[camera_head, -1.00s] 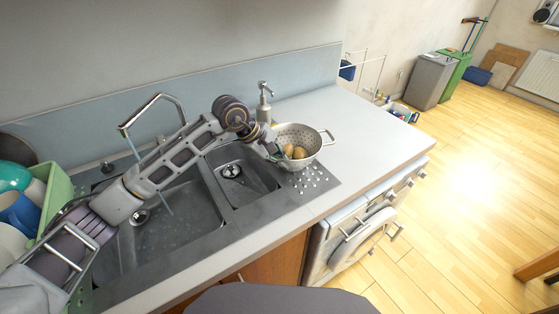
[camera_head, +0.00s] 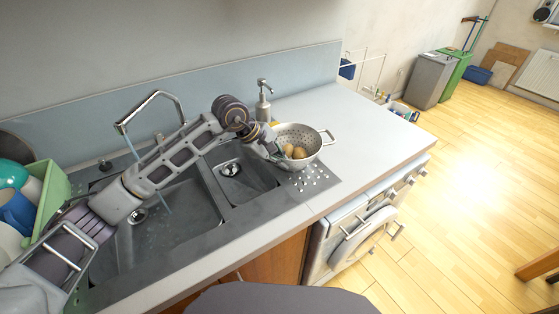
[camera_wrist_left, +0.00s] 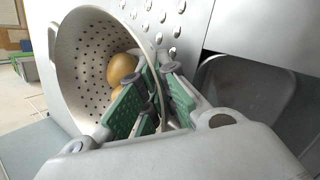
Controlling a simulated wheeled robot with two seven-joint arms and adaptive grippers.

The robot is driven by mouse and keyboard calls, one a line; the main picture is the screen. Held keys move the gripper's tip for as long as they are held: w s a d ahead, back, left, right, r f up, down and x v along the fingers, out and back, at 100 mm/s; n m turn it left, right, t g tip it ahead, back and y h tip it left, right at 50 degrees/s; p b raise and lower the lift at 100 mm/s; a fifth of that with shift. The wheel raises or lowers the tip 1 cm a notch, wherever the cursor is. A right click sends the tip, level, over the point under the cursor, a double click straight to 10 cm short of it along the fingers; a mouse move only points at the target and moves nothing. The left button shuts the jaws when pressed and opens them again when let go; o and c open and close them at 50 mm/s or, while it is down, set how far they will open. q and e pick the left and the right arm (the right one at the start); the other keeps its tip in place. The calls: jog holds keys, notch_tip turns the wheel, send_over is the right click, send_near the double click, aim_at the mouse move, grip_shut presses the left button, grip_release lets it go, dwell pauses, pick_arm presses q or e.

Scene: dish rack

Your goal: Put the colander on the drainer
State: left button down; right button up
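The colander (camera_head: 316,140) is a pale metal bowl with holes and loop handles, holding a few round brown items (camera_head: 296,152). It is at the back of the drainer (camera_head: 314,182), the dotted metal area right of the small sink bowl. I cannot tell whether its base touches the surface. My left gripper (camera_head: 272,151) is at the colander's left side. In the left wrist view, the green-padded fingers (camera_wrist_left: 153,96) are closed around the near rim of the colander (camera_wrist_left: 72,60), one finger inside the bowl and one outside. The drainer's dots (camera_wrist_left: 160,17) show beyond it. My right gripper is out of view.
A soap dispenser (camera_head: 263,103) stands behind the colander's left side. The tap (camera_head: 150,108) runs water into the large sink bowl (camera_head: 185,222) under my left arm. A green crate of dishes (camera_head: 53,190) is at the left. The counter (camera_head: 375,130) to the right is clear.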

pick_arm(q)
jog(key=shift+f, duration=0.15)
dwell(0.3)
jog(key=c, duration=2.2)
grip_release()
jog(key=o, duration=0.6)
jog(key=shift+o, duration=0.2)
jog(key=shift+f, duration=0.15)
jog(key=c, duration=0.4)
jog(key=shift+a+r, duration=0.15)
jog(key=shift+r, duration=0.15)
